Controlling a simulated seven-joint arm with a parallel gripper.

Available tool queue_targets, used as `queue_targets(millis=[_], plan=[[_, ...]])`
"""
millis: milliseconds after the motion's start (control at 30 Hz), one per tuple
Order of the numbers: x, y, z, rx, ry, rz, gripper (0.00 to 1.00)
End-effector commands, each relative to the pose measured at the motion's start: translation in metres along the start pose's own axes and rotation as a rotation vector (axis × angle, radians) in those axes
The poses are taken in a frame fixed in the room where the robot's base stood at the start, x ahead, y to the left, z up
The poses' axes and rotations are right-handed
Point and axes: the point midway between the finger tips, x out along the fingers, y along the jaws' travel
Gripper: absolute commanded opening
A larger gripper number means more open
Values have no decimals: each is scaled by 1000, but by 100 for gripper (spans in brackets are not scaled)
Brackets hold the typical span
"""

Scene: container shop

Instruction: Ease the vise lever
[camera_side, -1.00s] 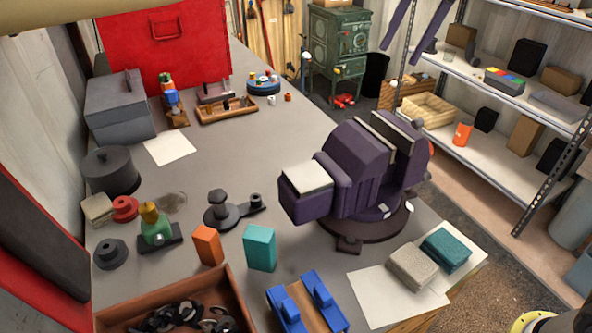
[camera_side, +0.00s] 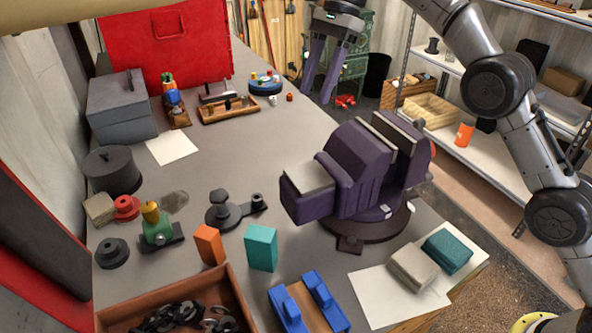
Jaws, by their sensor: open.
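The purple vise (camera_side: 345,175) stands on the grey bench on a dark round base, with pale jaw faces at its upper right. A small grey knob (camera_side: 419,124) shows at its far right side; I cannot tell whether it is the end of the lever. The rest of the lever is not clearly visible, and the vise body may hide it. My gripper (camera_side: 319,96) is in the air at the top, up and left of the vise in the picture. Its two purple fingers point down, apart and empty, and touch nothing I can see.
A teal block (camera_side: 261,248), an orange block (camera_side: 208,245) and a blue fixture (camera_side: 310,302) stand near the front. Two sponge-like blocks lie on paper (camera_side: 375,292) right of them. A shelf rack (camera_side: 468,150) stands at right.

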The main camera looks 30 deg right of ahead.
Motion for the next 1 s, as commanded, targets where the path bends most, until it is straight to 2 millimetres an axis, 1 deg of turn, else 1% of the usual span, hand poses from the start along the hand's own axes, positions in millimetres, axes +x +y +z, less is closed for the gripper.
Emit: queue_targets(millis=[433,500,600,867,1000], plan=[[19,2,-9,0,3,1,45],[28,2,-12,0,2,2,45],[37,1,-16,0,2,2,45],[51,1,-18,-2,2,1,45],[70,2,-18,-2,2,4,45]])
